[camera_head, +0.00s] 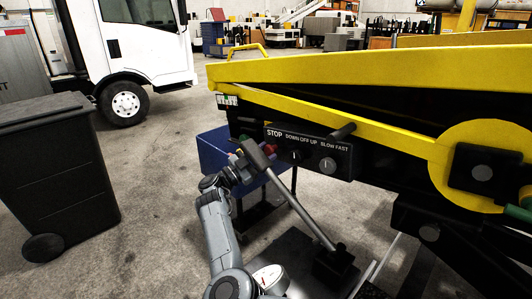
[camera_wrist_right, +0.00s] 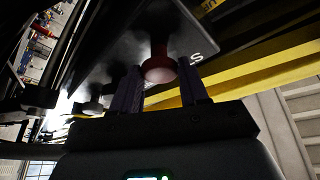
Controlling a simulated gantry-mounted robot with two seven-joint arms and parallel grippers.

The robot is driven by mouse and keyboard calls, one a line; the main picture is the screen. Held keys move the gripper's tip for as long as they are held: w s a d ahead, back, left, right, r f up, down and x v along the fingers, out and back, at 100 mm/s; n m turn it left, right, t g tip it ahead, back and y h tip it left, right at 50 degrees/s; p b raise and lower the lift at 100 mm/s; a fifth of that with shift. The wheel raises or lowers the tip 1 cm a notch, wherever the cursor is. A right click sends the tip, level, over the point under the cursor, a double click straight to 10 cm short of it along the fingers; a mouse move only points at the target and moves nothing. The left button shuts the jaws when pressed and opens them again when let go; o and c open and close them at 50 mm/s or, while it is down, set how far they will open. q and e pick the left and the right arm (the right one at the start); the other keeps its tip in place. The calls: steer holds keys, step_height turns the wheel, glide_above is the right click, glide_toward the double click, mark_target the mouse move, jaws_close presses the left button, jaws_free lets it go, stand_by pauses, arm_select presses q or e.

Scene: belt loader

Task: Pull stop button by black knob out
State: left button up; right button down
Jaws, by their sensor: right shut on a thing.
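The red stop button (camera_head: 269,149) sits on the black control panel (camera_head: 309,165) under the word STOP. It also shows in the right wrist view (camera_wrist_right: 160,69), a round red head on a short stem against the panel. My right gripper (camera_head: 263,154) is at the button, with its two dark fingers on either side of the red head. It is shut on the button. In the head view the gripper partly covers the button. Black knobs (camera_head: 327,164) sit to the right of it on the panel. My left gripper is not in view.
The yellow loader rail (camera_head: 370,75) runs above the panel. A blue box (camera_head: 214,150) stands behind my gripper. A black bin (camera_head: 60,170) stands at left, with open floor between.

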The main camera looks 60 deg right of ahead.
steer(key=shift+a, duration=0.15)
steer(key=c, duration=0.8)
jaws_free()
steer(key=shift+o, duration=1.1)
steer(key=shift+a, duration=0.2)
steer(key=shift+d, duration=0.1)
steer(key=shift+w, duration=0.1)
steer(key=v, duration=1.1)
steer(key=shift+r, duration=0.1)
